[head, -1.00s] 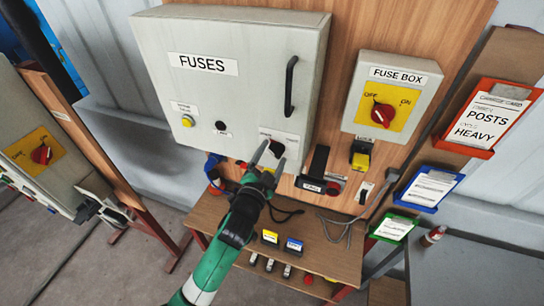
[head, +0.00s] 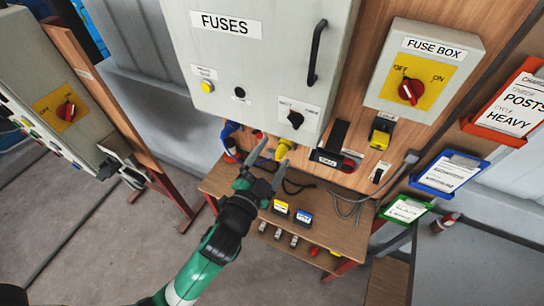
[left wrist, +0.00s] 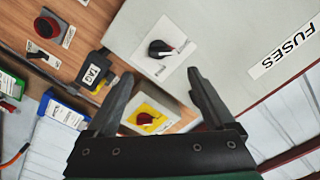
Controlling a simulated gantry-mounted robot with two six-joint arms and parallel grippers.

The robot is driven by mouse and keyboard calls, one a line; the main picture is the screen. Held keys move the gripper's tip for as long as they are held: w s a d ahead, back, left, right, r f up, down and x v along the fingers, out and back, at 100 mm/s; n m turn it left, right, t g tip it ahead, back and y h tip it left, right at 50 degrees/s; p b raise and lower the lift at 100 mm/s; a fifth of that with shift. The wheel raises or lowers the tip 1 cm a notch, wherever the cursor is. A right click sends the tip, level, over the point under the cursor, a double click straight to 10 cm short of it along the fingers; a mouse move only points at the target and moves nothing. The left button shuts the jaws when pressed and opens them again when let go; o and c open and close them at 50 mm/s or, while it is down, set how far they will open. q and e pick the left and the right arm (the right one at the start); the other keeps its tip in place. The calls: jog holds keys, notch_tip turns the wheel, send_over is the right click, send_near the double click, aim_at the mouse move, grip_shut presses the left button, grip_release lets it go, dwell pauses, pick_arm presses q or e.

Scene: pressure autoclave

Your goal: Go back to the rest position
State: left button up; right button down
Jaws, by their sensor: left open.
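My left gripper (head: 268,165) is open and empty. In the head view it hangs in front of the lower edge of the grey fuses cabinet (head: 270,60), above the small wooden shelf (head: 330,230). The left wrist view also shows its two spread fingers (left wrist: 160,98) with nothing between them. The black selector knob (left wrist: 160,49) on the cabinet lies beyond the fingertips there, and a red switch on a yellow plate (left wrist: 146,118) shows between the fingers. My right gripper is not in view.
The fuse box (head: 425,75) with its red switch is on the wooden board to the right. Red, blue and green document holders (head: 448,172) hang at the far right. Another switch panel (head: 55,110) stands at the left. Grey floor (head: 90,215) is open between.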

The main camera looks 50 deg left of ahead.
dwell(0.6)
pick_arm(q)
jog(key=w+d+r+n+t, duration=0.1)
jog(key=d+r+t, duration=0.15)
jog(key=r, duration=0.95)
jog(key=w+d+r+n+t, duration=0.1)
jog(key=w+r+n+t, duration=0.15)
jog(key=r, duration=0.85)
jog(key=s+d+r+t+h+p, duration=0.2)
jog(key=r+h+p, duration=0.1)
jog(key=r, duration=0.7)
jog(key=s+d+r+t+h+p, duration=0.2)
jog(key=r+p, duration=0.4)
jog(key=r, duration=0.5)
jog(key=s+d+r+t+h+p, duration=0.2)
jog(key=s+d+r+h+p, duration=0.2)
jog(key=r, duration=0.6)
jog(key=shift+s+d+r+h, duration=0.15)
jog(key=shift+d+r+h, duration=0.15)
jog(key=shift+r, duration=0.1)
jog(key=shift+m, duration=0.25)
